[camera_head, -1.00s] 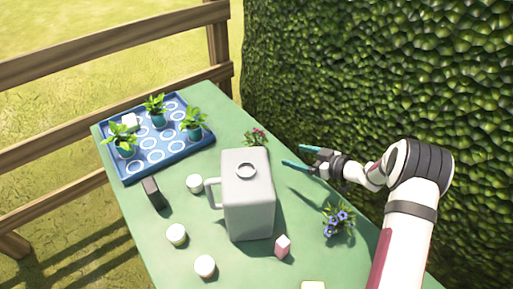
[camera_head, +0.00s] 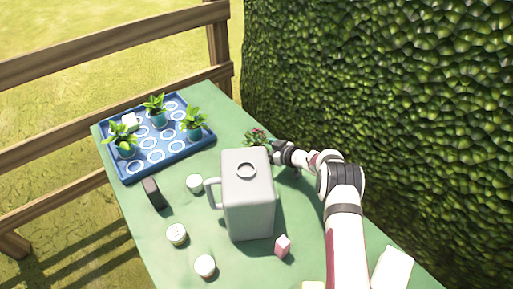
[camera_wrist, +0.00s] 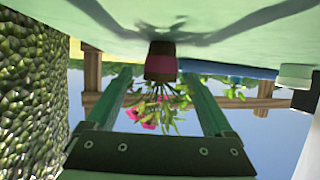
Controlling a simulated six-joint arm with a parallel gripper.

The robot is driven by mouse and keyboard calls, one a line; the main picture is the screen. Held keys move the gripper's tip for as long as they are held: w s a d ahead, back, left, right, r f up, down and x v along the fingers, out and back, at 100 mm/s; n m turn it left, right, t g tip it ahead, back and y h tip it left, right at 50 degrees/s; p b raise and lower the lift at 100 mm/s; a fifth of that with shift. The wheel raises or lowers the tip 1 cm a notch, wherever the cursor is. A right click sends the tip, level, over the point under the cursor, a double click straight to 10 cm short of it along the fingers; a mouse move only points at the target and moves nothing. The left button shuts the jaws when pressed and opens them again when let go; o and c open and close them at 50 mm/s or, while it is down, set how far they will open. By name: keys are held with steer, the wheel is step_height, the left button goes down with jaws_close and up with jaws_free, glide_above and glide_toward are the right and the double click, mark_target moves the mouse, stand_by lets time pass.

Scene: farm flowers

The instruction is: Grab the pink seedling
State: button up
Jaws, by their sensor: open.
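The pink seedling (camera_head: 256,136) has pink flowers and green leaves and stands on the table behind the grey jug, its lower part hidden in the head view. In the wrist view, which is upside down, the seedling (camera_wrist: 162,105) shows a dark pot with a pink band. My gripper (camera_wrist: 160,78) is open, with one teal finger on each side of the plant and visible gaps between. In the head view my gripper (camera_head: 274,151) is right beside the seedling, its fingertips mostly hidden.
The grey jug (camera_head: 248,200) stands close in front of my gripper. A blue tray (camera_head: 165,160) with several green seedlings is at the far left. White round pieces, a dark block (camera_head: 153,193) and a pink-and-white block (camera_head: 283,246) lie around. A hedge (camera_head: 380,90) borders the right.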

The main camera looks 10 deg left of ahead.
jaws_close()
stand_by(0.3)
